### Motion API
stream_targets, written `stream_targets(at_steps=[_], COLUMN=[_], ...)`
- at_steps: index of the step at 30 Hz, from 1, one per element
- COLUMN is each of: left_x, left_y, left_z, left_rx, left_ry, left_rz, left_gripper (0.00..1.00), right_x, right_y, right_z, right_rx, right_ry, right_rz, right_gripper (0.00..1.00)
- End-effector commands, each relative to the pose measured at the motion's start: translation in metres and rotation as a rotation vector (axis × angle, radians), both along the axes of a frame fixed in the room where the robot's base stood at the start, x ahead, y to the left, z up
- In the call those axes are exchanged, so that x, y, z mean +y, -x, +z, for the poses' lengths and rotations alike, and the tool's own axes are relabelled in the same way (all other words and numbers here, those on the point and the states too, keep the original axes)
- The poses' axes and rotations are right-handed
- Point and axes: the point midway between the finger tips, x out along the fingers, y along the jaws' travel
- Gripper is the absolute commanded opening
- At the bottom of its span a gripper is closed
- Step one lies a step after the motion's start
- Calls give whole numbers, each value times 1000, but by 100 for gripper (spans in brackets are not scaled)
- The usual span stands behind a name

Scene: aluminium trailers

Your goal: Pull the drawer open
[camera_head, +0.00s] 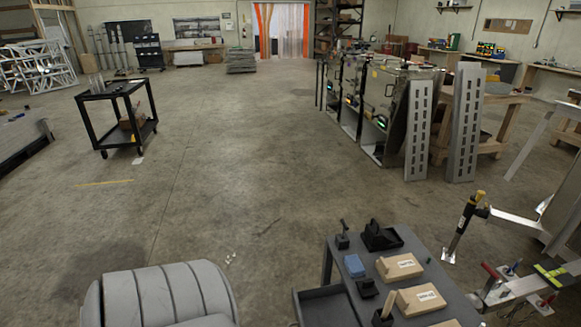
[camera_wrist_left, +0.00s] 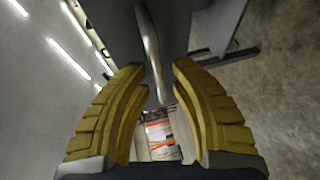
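In the left wrist view, a curved metal handle (camera_wrist_left: 149,45) stands on a dark grey drawer front (camera_wrist_left: 118,24). My left gripper (camera_wrist_left: 160,72) has two ribbed yellow fingers, spread apart, one on each side of the handle's lower end. I cannot tell whether either finger touches it. In the head view, a dark grey open-topped box (camera_head: 322,304), which looks like the drawer, juts from the left side of a grey table (camera_head: 440,268). Its handle is not visible there. Neither gripper shows in the head view.
Cardboard boxes (camera_head: 400,267), a blue box (camera_head: 354,265) and black holders (camera_head: 381,236) stand on the table. A grey ribbed rounded object (camera_head: 165,292) is at the lower left. Metal-framed equipment (camera_head: 520,290) is right of the table. Open floor (camera_head: 240,200) lies beyond.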

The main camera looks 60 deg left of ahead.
Motion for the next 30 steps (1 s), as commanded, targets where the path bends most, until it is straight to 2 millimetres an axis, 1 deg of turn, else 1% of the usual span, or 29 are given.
stream_targets(at_steps=[1,2,7,10,14,17,27,30], left_x=[-1,-1,-2,-2,-2,-2,-2,-1], left_y=[0,0,0,1,10,24,81,94], left_z=[0,0,0,0,1,4,15,18], left_rx=[-1,-1,-2,-1,0,2,1,-1], left_ry=[1,1,2,2,3,2,1,2], left_rz=[-1,-1,-2,-2,-3,-3,-2,-2], left_gripper=[30,32,32,32,32,32,32,32], right_x=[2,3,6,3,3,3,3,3], right_y=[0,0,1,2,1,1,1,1], right_z=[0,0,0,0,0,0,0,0], right_rx=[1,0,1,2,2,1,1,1], right_ry=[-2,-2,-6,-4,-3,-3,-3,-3], right_rz=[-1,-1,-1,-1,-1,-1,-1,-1], right_gripper=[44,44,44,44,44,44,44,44])
